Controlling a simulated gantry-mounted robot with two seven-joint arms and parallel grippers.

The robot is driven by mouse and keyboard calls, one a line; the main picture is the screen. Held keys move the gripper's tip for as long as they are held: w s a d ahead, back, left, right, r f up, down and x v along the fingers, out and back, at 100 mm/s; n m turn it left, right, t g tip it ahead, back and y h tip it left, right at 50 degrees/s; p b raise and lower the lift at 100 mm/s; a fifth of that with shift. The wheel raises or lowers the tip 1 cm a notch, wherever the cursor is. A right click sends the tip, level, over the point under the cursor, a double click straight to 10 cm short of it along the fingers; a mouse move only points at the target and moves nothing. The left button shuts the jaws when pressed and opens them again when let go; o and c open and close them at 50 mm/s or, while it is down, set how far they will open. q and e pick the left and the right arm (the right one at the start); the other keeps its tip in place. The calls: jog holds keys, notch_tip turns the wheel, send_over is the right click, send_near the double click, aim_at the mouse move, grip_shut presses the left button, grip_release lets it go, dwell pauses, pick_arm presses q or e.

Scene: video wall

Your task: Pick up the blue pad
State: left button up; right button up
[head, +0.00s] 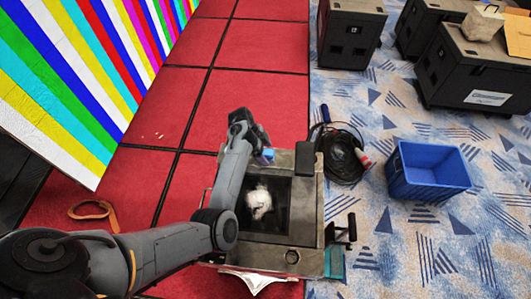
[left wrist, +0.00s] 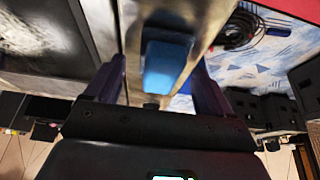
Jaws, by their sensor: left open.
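The blue pad (head: 266,154) is a small block on the far rim of an open grey metal case (head: 305,190). In the left wrist view the blue pad (left wrist: 165,68) lies on a metal strip, between the two finger lines. My left gripper (head: 262,150) is over that rim, close to the pad, partly hidden by its own wrist. Its fingers (left wrist: 160,82) are open, one on each side of the pad with gaps. I cannot tell how far above the pad they are. My right gripper is not in view.
A crumpled white item (head: 258,201) lies inside the case. A coil of black cable (head: 343,155) and an open blue bin (head: 430,171) stand to the right. Black road cases (head: 351,30) stand at the back.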

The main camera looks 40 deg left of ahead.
aim_at(270, 152)
pick_arm(q)
jog(key=shift+w+d+f, duration=0.1)
jog(key=shift+d+f, duration=0.05)
jog(key=shift+f, duration=0.1)
jog(key=shift+c, duration=0.2)
jog(key=c, duration=1.1)
jog(key=shift+r, duration=0.2)
notch_tip(270, 152, up, 4)
jog(key=shift+f+b, duration=0.2)
jog(key=shift+b, duration=0.3)
jog(key=s+d+r+b, duration=0.1)
jog(key=s+d+r, duration=0.3)
jog(key=d+r, duration=0.3)
jog(key=shift+d, duration=1.95)
